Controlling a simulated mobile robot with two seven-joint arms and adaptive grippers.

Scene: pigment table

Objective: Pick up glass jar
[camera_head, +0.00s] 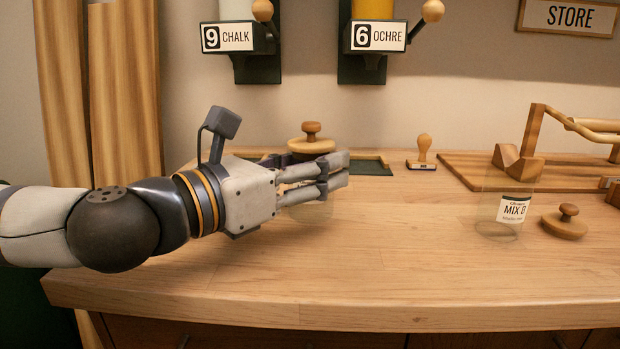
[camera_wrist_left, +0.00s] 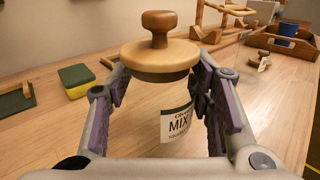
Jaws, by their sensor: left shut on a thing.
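My left gripper (camera_head: 338,170) reaches in from the left in the head view, low over the table. It is shut on a clear glass jar (camera_wrist_left: 178,123) with a white "MIX" label and a round knobbed wooden lid (camera_head: 311,143). In the left wrist view the purple-padded fingers lie on both sides of the jar under the lid (camera_wrist_left: 160,56). The jar looks upright. The fingers hide most of its glass in the head view, and I cannot tell whether its base touches the table. My right gripper is not in view.
A second, open glass jar labelled "MIX B" (camera_head: 512,209) stands at right, its wooden lid (camera_head: 564,223) beside it. A stamp (camera_head: 423,153) and wooden lever stand (camera_head: 520,150) are behind. A dark green tray (camera_head: 372,165) lies behind my gripper. The front middle is clear.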

